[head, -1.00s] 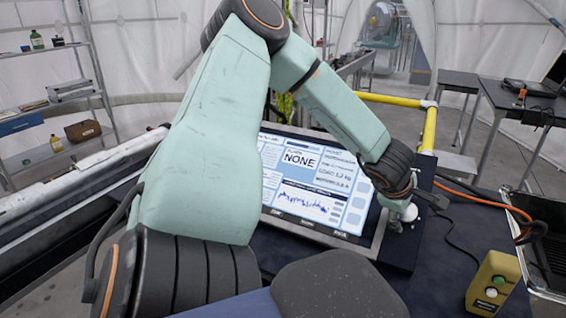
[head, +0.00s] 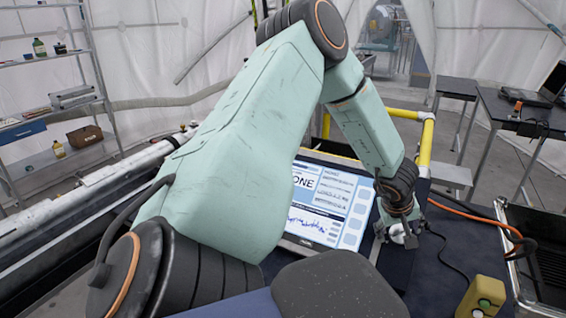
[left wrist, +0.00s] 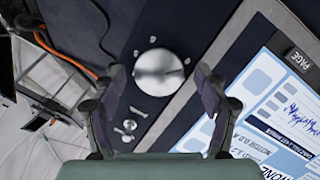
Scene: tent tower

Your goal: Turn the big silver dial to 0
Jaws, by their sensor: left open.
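The big silver dial (left wrist: 159,72) is on a dark panel beside the screen in the left wrist view. A small dark mark shows near its right rim; the printed marks around it are too small to read. My left gripper (left wrist: 160,85) is open, one finger on each side of the dial; I cannot tell whether they touch it. In the head view my left gripper (head: 404,232) is over the panel at the screen's right edge and hides most of the dial. My right gripper is not in view.
A lit screen (head: 325,205) stands left of the dial. Small silver switches (left wrist: 126,128) sit near the dial. A yellow button box (head: 482,297), cables and a black crate (head: 545,262) lie to the right. A yellow rail (head: 426,140) stands behind.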

